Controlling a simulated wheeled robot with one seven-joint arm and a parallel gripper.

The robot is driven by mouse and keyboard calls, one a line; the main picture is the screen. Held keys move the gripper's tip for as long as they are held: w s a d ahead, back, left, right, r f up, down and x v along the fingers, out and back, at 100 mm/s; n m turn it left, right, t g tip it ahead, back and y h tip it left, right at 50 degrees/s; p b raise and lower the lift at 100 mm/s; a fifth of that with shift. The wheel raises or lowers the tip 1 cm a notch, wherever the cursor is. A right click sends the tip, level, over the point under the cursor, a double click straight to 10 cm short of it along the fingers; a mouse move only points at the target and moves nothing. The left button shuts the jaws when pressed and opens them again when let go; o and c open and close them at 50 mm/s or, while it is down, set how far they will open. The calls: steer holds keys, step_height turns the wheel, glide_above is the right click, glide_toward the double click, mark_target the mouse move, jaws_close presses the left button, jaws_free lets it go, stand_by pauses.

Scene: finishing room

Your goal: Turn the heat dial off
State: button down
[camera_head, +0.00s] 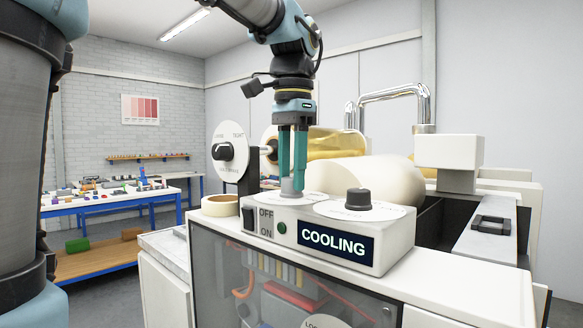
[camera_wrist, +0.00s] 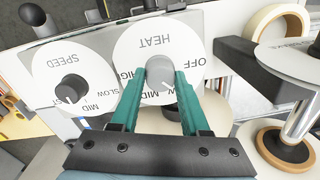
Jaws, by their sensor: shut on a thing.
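The heat dial's grey knob (camera_wrist: 160,70) stands on a round white face (camera_wrist: 138,50) marked HEAT, with OFF, LOW, MID and HIGH, seen upside down in the wrist view. My gripper (camera_wrist: 162,84) has its two green fingers closed on either side of the knob. In the head view my gripper (camera_head: 293,180) points straight down onto the heat dial at the left of the white control box (camera_head: 275,232). The fingers hide much of the knob there. I cannot clearly tell which mark the knob points to. The display (camera_head: 336,243) on the box reads COOLING.
The speed dial's black knob (camera_head: 358,199) is close to the right of my gripper. A rocker switch (camera_head: 249,218) and green lamp (camera_head: 281,228) are on the box front. A tape roll (camera_head: 220,206), a tension dial (camera_head: 229,152) and a white roll (camera_head: 345,177) are near.

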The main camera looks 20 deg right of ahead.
steer(key=n+p, duration=0.1)
steer(key=n, duration=0.4)
steer(key=shift+n, duration=0.3)
steer(key=shift+n+p, duration=0.45)
steer(key=shift+n, duration=1.65)
steer(key=shift+c, duration=2)
jaws_free()
steer(key=shift+r, duration=0.1)
step_height(320, 180, up, 11)
steer(key=b, duration=0.1)
steer(key=shift+d+f, duration=0.2)
steer(key=shift+s, duration=0.1)
steer(key=shift+a, duration=0.1)
